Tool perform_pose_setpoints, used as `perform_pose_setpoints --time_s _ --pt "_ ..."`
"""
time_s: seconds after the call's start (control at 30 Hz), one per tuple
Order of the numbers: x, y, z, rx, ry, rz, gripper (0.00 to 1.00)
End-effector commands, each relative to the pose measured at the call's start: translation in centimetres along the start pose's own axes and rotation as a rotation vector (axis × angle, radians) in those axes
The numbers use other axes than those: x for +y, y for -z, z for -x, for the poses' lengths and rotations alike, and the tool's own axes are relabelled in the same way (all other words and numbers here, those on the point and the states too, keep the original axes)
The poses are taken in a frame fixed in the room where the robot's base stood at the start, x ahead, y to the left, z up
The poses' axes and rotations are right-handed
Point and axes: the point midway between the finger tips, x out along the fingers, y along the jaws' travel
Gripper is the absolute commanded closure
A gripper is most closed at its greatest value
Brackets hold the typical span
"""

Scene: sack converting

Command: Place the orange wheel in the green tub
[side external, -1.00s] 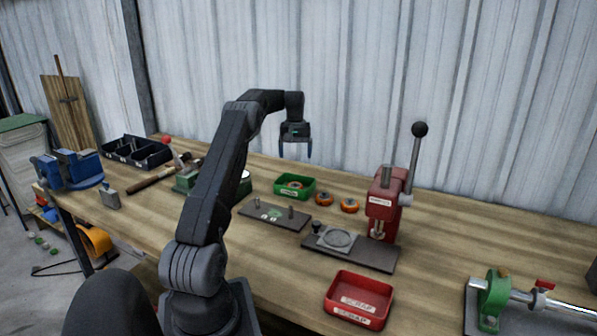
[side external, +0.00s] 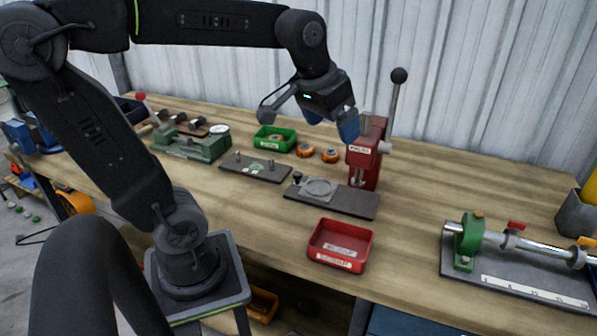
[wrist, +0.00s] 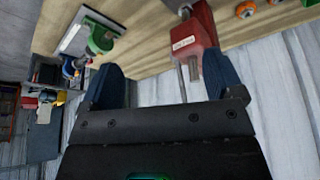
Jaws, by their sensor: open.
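Two orange wheels lie on the bench in the side view, a left one (side external: 305,150) and a right one (side external: 330,155). Both also show at the top right of the wrist view, one whole (wrist: 246,9) and one cut off by the edge. The green tub (side external: 262,146) stands just left of them, with another orange wheel (side external: 277,138) inside. My gripper (side external: 332,122) is open and empty, raised above the bench and overlapping the red press in the side view.
The red press (side external: 362,160) with its tall lever stands right of the wheels. A dark plate with pins (side external: 240,172), a fixture plate (side external: 345,203) and a red scrap tray (side external: 340,262) lie nearer. A rod fixture (side external: 520,290) sits at the right.

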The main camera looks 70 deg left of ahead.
Motion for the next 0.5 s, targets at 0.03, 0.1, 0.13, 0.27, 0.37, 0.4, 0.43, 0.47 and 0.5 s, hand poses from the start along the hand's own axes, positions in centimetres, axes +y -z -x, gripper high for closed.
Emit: perform_pose_setpoints --time_s 0.03,0.1,0.13,0.27,0.37,0.4,0.43,0.47,0.5 --pt "1.2 -2.3 0.4 0.024 -0.02 -0.053 0.13" --pt "2.3 -5.0 0.4 0.049 -0.043 -0.113 0.13" --pt "2.7 -6.1 0.4 0.057 -0.052 -0.135 0.13" --pt "3.6 -9.5 0.0 0.088 -0.082 -0.206 0.13" --pt "3.9 -10.8 -0.3 0.1 -0.094 -0.235 0.13" --pt "4.0 -11.1 -0.3 0.103 -0.097 -0.241 0.13" --pt "4.0 -11.2 -0.3 0.103 -0.098 -0.244 0.13" --pt "4.0 -11.3 -0.4 0.103 -0.099 -0.246 0.13" --pt "4.0 -11.4 -0.4 0.103 -0.099 -0.247 0.13"
